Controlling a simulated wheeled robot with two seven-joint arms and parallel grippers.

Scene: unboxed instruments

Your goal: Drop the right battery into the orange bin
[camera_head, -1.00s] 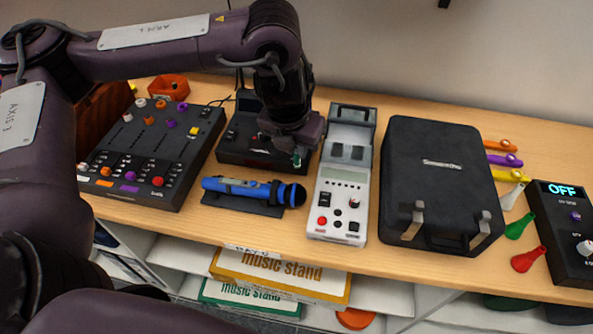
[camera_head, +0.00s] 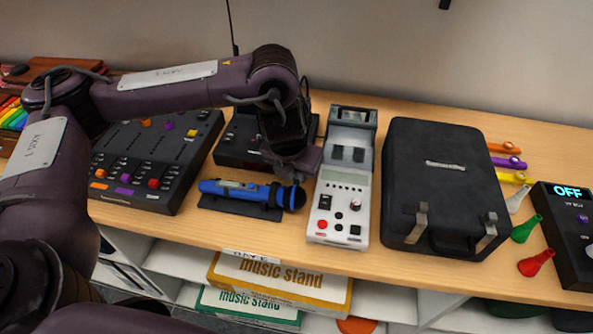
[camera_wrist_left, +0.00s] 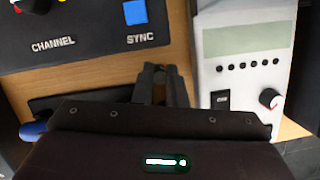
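My left gripper (camera_head: 297,178) points down above the table, left of the white device and close to the microphone's head. In the left wrist view its fingers (camera_wrist_left: 162,80) are close together, with nothing seen held. My right gripper is out of view.
The white device (camera_head: 338,213) stands right of the gripper, with a black case (camera_head: 437,190) beyond it. A blue microphone (camera_head: 232,190) lies on its stand. A black mixer (camera_head: 165,160) and a dark box (camera_head: 235,140) stand left. The table (camera_head: 430,270) has a clear front strip.

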